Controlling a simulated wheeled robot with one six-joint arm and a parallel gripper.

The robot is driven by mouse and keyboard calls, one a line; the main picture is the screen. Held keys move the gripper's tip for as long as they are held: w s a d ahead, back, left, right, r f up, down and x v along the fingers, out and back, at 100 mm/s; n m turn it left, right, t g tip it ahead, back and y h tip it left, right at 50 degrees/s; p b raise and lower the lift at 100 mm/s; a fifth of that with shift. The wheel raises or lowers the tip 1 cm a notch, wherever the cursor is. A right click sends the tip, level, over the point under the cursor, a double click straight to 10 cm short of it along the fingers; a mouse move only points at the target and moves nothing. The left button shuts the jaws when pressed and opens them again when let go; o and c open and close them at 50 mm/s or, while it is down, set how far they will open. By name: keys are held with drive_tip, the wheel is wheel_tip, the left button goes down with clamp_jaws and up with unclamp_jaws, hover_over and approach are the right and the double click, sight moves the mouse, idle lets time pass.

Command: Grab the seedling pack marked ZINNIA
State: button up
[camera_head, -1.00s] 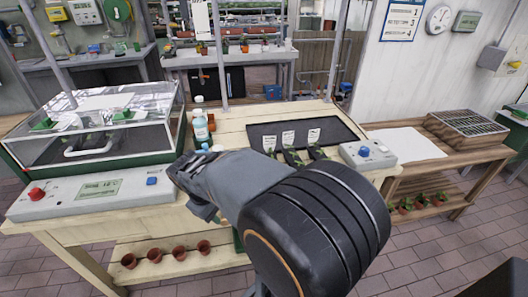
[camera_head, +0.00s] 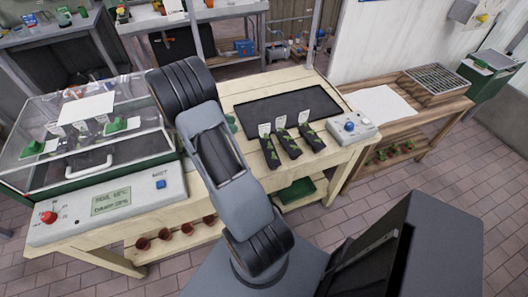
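Three dark seedling packs with small green leaves and white tags lie side by side on the wooden bench: a left pack (camera_head: 270,154), a middle pack (camera_head: 289,147) and a right pack (camera_head: 312,138). They are just in front of a black tray (camera_head: 285,107). The writing on the tags is too small to read, so I cannot tell which is ZINNIA. More dark shapes with white tags (camera_head: 80,127) show inside the clear-lidded box (camera_head: 150,112) at left. My arm rises left of the three packs, apart from them in the picture. My gripper does not show.
A control box with a blue knob (camera_head: 350,127) stands right of the packs. A grey panel with a red knob (camera_head: 109,204) lies along the bench's left front. A lower wooden side table (camera_head: 424,112) with a slatted tray (camera_head: 437,82) is at right.

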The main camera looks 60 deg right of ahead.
drive_tip(key=f, duration=0.2)
approach(265, 137)
drive_tip(key=s+d+r, duration=0.2)
drive_tip(key=d+r, duration=0.1)
drive_tip(key=shift+p+x, duration=0.8)
drive_tip(key=shift+x, duration=2.3)
drive_tip(key=shift+a+f, duration=0.1)
drive_tip(key=shift+f, duration=0.15)
clamp_jaws()
